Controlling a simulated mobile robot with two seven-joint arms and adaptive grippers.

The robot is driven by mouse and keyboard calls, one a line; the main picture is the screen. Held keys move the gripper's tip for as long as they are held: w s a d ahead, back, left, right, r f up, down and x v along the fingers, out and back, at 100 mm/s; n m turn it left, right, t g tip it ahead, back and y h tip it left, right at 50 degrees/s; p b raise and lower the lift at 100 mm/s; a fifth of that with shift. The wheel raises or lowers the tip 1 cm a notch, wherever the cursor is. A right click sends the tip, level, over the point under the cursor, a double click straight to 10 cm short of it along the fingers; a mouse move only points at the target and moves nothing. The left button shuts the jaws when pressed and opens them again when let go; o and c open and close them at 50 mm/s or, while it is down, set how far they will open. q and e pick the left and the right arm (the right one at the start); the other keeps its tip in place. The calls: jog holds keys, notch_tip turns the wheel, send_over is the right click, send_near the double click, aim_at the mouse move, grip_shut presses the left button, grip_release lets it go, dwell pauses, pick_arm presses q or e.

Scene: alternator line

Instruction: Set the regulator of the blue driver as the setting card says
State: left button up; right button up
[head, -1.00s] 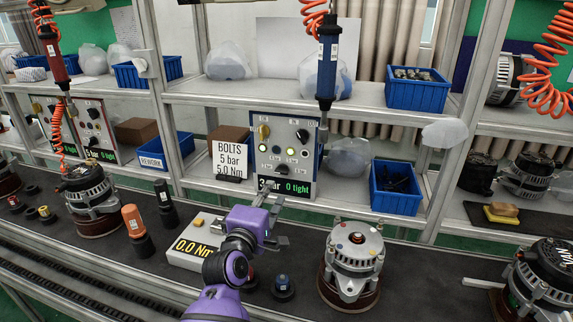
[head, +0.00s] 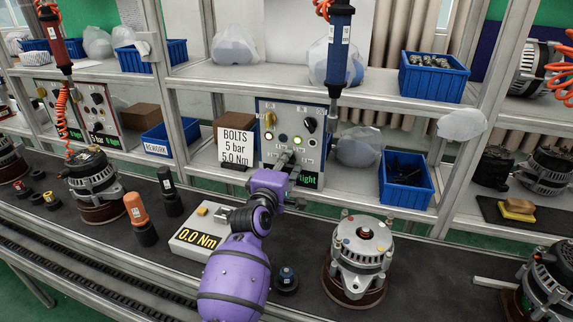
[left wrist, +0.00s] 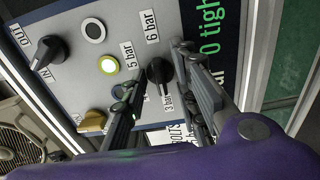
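The blue driver (head: 340,45) hangs upright before the shelf. Its control panel (head: 268,150) stands on the lower shelf, with its bottom display partly hidden by my gripper. The setting card (head: 237,146) left of it reads "BOLTS 5 bar 5.0 Nm". My left gripper (head: 290,158) is at the lower part of the panel. In the left wrist view the black regulator knob (left wrist: 159,72) lies between the two open fingers (left wrist: 160,85), with labels for 3, 5 and 6 bar around it. Its pointer seems to face the 3 bar label. Whether a finger touches it is unclear. My right gripper is not seen.
A second panel (head: 100,112) and a red driver (head: 54,40) are at the left. A blue bin (head: 405,197) stands right of the panel. On the bench are a 0.0 Nm meter (head: 190,248), an orange-topped tool (head: 135,208) and an alternator (head: 360,255).

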pick_arm(q)
grip_shut()
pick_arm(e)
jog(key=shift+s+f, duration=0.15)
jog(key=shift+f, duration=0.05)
pick_arm(q)
jog(key=shift+m, duration=0.4)
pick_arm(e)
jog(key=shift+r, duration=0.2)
pick_arm(q)
jog(key=shift+f+m+p, duration=0.1)
jog(key=shift+m+p, duration=2.4)
jog(key=shift+m, duration=9)
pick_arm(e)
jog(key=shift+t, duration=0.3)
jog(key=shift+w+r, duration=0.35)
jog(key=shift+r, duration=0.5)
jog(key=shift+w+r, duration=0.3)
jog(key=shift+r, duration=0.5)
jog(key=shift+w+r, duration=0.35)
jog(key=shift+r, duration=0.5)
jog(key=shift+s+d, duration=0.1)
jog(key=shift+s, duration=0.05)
